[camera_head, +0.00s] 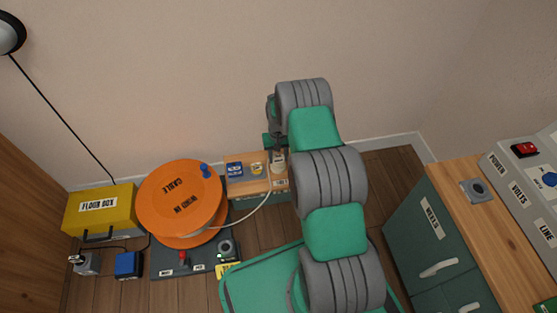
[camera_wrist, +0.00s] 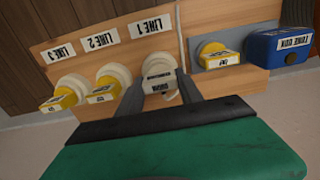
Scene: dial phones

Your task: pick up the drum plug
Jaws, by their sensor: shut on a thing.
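The drum plug (camera_wrist: 164,96), a grey plug with a label reading DRUM, shows in the wrist view between the two grey fingers of my gripper (camera_wrist: 161,86). My gripper is shut on it. The plug is at the round white LINE 1 socket (camera_wrist: 158,65) on the wooden board; I cannot tell whether it is seated in it. In the head view my gripper (camera_head: 278,159) is over the small wooden shelf, and the arm hides part of that area. The orange cable drum (camera_head: 180,200) stands left of it, with a pale cable (camera_head: 250,213) running toward the shelf.
Yellow plugs sit at the LINE 2 (camera_wrist: 104,89) and LINE 3 (camera_wrist: 61,100) sockets. Another yellow plug (camera_wrist: 217,57) and a blue box (camera_wrist: 282,45) are to the right.

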